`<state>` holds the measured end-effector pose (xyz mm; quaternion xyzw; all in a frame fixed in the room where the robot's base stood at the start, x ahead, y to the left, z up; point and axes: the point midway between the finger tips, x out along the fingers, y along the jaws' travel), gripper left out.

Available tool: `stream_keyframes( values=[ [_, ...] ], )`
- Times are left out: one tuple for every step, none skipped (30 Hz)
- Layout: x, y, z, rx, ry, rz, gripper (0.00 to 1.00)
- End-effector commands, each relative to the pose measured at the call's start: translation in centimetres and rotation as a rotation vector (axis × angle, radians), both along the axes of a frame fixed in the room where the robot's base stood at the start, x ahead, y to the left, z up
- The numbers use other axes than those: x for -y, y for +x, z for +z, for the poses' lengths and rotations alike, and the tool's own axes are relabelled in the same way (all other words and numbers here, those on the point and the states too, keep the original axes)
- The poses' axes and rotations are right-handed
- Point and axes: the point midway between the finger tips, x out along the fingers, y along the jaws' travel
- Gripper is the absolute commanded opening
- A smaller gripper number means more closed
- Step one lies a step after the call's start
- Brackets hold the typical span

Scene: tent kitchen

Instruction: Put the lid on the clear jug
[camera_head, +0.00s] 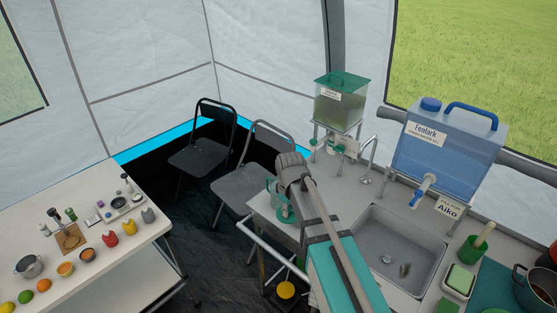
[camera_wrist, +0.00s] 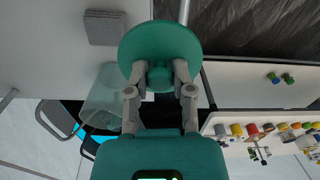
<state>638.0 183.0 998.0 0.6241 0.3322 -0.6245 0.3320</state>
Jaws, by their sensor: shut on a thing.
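The teal round lid (camera_wrist: 160,45) is held by its knob between the fingers of my gripper (camera_wrist: 160,76), with the disc facing away from the wrist. In the head view, my gripper (camera_head: 283,200) is at the near left end of the sink counter, and teal shows at its tip. The clear jug (camera_wrist: 103,95) shows in the wrist view to the left of the lid and fingers, apart from them in the picture. In the head view, the arm and gripper crowd that spot, and I cannot make out the jug clearly.
The counter holds a sink (camera_head: 395,245), a green-lidded dispenser (camera_head: 340,105) and a blue water canister (camera_head: 450,150). A grey block (camera_wrist: 104,27) lies near the jug. Folding chairs (camera_head: 203,145) stand behind. A table (camera_head: 105,265) with food stands left.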

Motion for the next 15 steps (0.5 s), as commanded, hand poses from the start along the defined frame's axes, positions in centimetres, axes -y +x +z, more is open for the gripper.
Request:
stream_keyframes(
  values=[
    [0.0,-0.01,0.0,0.0,0.0,0.0,0.06],
    [-0.01,-0.01,0.0,0.0,0.0,0.0,0.06],
    [-0.01,-0.02,0.0,0.0,0.0,0.0,0.06],
    [-0.02,-0.01,0.0,0.0,0.0,0.0,0.06],
    [-0.03,-0.01,0.0,0.0,0.0,0.001,0.06],
    [-0.05,-0.02,0.0,0.0,0.0,0.001,0.06],
    [-0.06,-0.02,0.0,0.0,0.0,0.001,0.06],
    [-0.07,-0.03,0.0,0.0,0.0,0.001,0.06],
    [-0.09,-0.04,0.0,0.0,0.0,0.002,0.06],
    [-0.11,-0.01,0.01,0.0,0.0,0.002,0.06],
    [-0.13,0.03,0.04,0.0,0.0,0.002,0.06],
    [-0.18,0.17,0.1,0.0,0.0,0.001,0.06],
    [-0.23,0.34,0.18,0.0,0.0,0.001,0.06],
    [-0.3,0.55,0.29,0.0,0.0,0.0,0.06],
    [-0.42,0.96,0.47,0.0,0.0,-0.001,0.06]
  ],
)
